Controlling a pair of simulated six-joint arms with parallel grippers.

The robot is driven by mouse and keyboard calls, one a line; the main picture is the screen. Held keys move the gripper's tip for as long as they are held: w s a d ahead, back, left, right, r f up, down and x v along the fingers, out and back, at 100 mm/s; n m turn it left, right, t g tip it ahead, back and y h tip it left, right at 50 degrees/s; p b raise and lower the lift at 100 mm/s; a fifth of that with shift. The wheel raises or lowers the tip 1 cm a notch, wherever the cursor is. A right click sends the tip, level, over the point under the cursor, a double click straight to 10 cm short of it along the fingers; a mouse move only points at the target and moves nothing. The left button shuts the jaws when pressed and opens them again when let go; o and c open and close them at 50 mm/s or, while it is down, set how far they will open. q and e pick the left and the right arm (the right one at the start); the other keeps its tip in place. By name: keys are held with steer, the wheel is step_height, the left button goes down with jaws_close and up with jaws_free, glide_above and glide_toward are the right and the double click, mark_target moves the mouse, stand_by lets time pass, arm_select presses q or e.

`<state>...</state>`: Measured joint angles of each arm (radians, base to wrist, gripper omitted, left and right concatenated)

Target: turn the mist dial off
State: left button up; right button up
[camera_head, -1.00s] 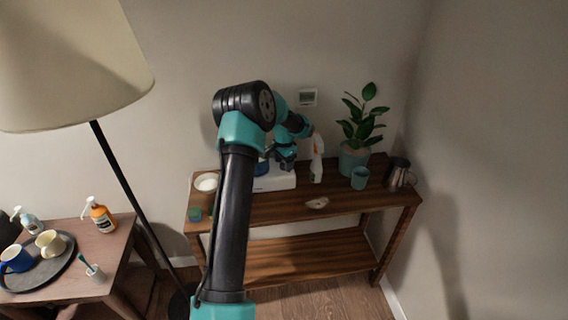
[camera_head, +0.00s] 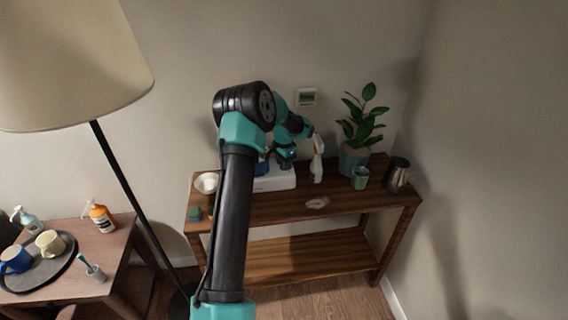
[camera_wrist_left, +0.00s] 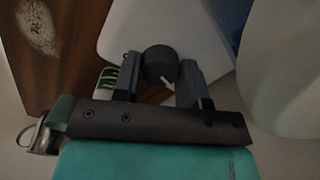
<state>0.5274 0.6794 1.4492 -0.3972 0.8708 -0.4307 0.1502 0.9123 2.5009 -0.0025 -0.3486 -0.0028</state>
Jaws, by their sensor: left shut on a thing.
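The mist dial is a round dark knob (camera_wrist_left: 160,62) with a white pointer mark, on the white humidifier base (camera_wrist_left: 118,30). The base (camera_head: 278,180) sits on the wooden console shelf in the head view, with part of a blue tank (camera_head: 262,167) showing above it. My left gripper (camera_wrist_left: 161,80) has a finger on each side of the knob and is shut on it; it also shows over the base in the head view (camera_head: 285,163). The pointer slants toward the lower right in the wrist view. A small green-marked panel (camera_wrist_left: 108,80) lies beside the left finger. My right gripper is not in view.
On the console (camera_head: 270,208), a white spray bottle (camera_head: 317,165) stands close right of the base. Further right are a potted plant (camera_head: 354,160), a teal cup (camera_head: 360,178) and a metal pitcher (camera_head: 397,175). A white bowl (camera_head: 206,183) is at the left.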

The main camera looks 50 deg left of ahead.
arm_select(q)
steer(key=shift+n, duration=2.1)
steer(key=o, duration=0.9)
steer(key=shift+o, duration=0.2)
step_height(320, 180, up, 18)
steer(key=shift+f, duration=0.25)
